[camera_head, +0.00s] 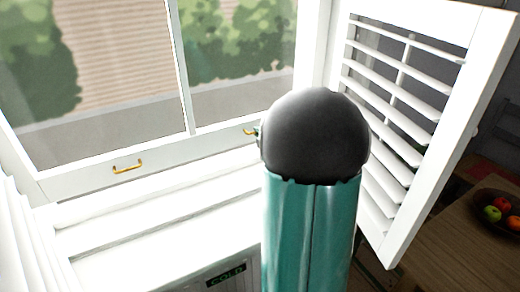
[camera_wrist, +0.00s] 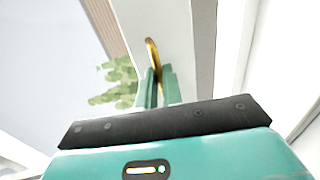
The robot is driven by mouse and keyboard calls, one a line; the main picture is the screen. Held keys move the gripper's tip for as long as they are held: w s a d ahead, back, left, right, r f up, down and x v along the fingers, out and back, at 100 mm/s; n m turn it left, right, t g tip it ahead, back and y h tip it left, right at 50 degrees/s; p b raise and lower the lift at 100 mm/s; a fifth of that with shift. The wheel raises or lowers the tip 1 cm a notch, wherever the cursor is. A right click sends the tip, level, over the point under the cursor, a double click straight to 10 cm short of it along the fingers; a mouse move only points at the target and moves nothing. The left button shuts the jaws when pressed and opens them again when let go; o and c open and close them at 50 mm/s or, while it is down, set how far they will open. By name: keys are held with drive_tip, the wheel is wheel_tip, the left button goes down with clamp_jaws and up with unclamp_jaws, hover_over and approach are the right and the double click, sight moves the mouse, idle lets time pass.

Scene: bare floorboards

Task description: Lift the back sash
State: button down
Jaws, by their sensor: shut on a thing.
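The back sash (camera_head: 80,182) is a white window frame with two panes split by a vertical bar, at the upper left of the head view. Its bottom rail carries two brass handles. The left handle (camera_head: 127,167) is free. The right handle (camera_head: 249,131) is partly hidden behind my arm. In the wrist view the sash rail (camera_wrist: 192,40) runs beside the right handle (camera_wrist: 152,55). My gripper (camera_wrist: 158,88) is shut on this handle, its green fingers close together at the handle's lower end. Whether the sash is raised is unclear.
A white louvred shutter (camera_head: 440,165) stands open close to the right of my arm. Another shutter edge (camera_head: 18,240) is at the far left. A white sill (camera_head: 150,215) lies below the sash. A wooden table (camera_head: 450,240) with a fruit bowl (camera_head: 488,203) stands at right.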

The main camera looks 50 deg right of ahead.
drive_tip(key=shift+r, duration=0.35)
drive_tip(key=c, duration=1.6)
unclamp_jaws()
drive_tip(key=shift+f, duration=0.1)
drive_tip(key=shift+o, duration=0.2)
drive_tip(key=v, duration=1.3)
drive_tip(key=shift+s, duration=0.3)
drive_tip(key=shift+a, duration=0.15)
